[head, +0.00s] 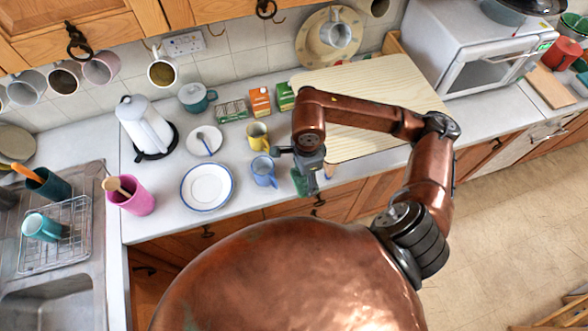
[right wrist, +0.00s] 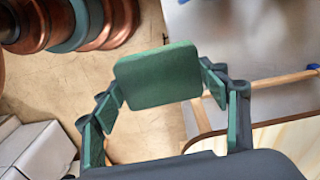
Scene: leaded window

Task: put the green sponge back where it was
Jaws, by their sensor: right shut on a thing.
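The green sponge (right wrist: 157,76) is a flat green block with rounded corners, held between the fingertips of my right gripper (right wrist: 160,88) in the right wrist view. In the head view the sponge (head: 299,182) shows as a small dark green patch by the right gripper (head: 306,178), near the counter's front edge, just right of the blue mug. The gripper partly hides it there. My left gripper is not in view.
A blue mug (head: 264,171) stands close left of the gripper, with a yellow mug (head: 258,136) behind it. A white plate (head: 207,187) and pink cup (head: 130,196) are further left. A wooden board (head: 375,85) lies to the right. The sink (head: 62,300) is far left.

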